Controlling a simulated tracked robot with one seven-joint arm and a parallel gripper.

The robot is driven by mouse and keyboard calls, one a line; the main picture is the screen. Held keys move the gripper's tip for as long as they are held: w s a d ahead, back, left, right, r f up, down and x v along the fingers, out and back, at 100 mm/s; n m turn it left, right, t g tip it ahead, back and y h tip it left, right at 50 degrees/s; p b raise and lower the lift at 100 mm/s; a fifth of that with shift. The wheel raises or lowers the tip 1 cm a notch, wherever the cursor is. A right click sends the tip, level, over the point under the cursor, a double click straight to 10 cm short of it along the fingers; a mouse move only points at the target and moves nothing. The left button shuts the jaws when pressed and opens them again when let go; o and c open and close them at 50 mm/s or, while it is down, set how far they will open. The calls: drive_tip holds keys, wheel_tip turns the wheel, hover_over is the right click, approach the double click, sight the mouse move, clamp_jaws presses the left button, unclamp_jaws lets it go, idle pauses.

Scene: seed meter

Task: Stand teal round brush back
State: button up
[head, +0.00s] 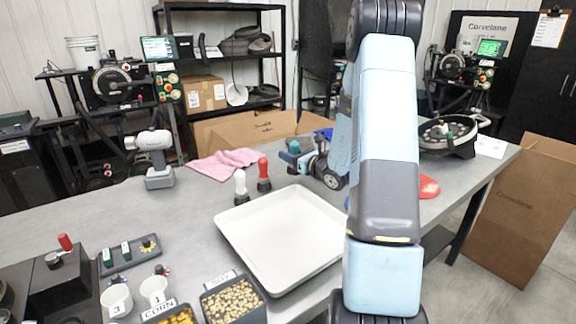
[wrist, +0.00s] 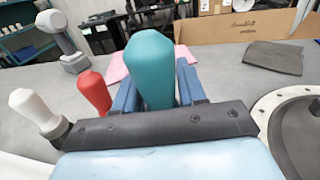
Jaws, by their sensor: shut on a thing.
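My gripper (wrist: 158,92) is shut on the teal round brush (wrist: 150,60), with a blue finger on either side of its handle. The handle points up in the wrist view, and the gripper body hides its lower end. In the head view the teal brush (head: 293,146) shows small beside my gripper (head: 292,158), beyond the white tray. I cannot tell whether its base touches the table. A white-handled brush (head: 240,187) and a red-handled brush (head: 264,175) stand upright on dark bases, left of my gripper. The wrist view also shows the white one (wrist: 28,105) and the red one (wrist: 93,92).
A white tray (head: 229,229) lies in front of the brushes. A pink cloth (head: 223,163) and a grey drill-like tool (head: 156,160) are at left. A round seed-plate unit (head: 447,138) stands at right. Cups and seed bins (head: 235,302) fill the near left. My arm hides part of the table.

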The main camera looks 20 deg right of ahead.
drive_tip(key=shift+w+f, duration=0.65)
drive_tip(key=shift+f, duration=1.6)
drive_tip(key=o, duration=1)
drive_tip(key=shift+f, duration=0.1)
